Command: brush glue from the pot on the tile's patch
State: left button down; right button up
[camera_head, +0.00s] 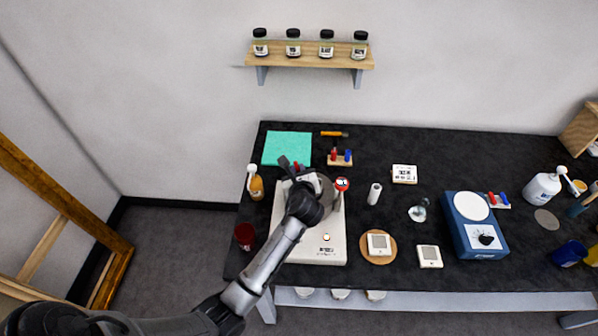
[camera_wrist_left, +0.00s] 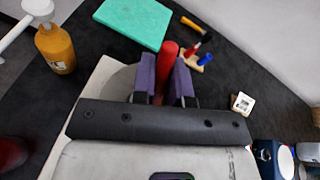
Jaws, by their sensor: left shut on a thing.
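My left gripper (camera_head: 291,170) is over the left part of a white device (camera_head: 320,250) on the black table. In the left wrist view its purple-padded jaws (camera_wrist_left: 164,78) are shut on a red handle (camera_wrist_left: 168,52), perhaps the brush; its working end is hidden. A grey round shape (camera_wrist_left: 119,82) shows beside the jaws; I cannot tell whether it is the pot. A pale tile with a grey patch (camera_head: 378,243) lies on a round wooden board (camera_head: 379,260). A similar tile (camera_head: 429,256) lies to its right. My right gripper is not in view.
An amber bottle (camera_head: 257,188) and dark red cup (camera_head: 244,236) stand left of the device. A green mat (camera_head: 287,147) lies behind. A small rack (camera_head: 340,160) holds red and blue items. A white roll (camera_head: 374,194) and blue device (camera_head: 462,240) stand to the right.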

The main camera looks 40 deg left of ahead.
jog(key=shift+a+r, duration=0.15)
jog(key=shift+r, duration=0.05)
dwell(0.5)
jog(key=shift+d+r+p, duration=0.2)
jog(key=shift+p, duration=0.15)
dwell(0.4)
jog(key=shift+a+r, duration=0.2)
dwell(0.5)
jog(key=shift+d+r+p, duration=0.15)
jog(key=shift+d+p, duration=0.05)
jog(key=shift+p, duration=0.15)
dwell(0.4)
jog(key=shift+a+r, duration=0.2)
dwell(0.6)
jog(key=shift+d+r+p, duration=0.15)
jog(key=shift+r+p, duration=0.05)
jog(key=shift+p, duration=0.2)
dwell(0.3)
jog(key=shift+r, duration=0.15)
dwell(0.7)
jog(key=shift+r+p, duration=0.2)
jog(key=shift+p, duration=0.15)
dwell(0.4)
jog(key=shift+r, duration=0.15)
dwell(0.6)
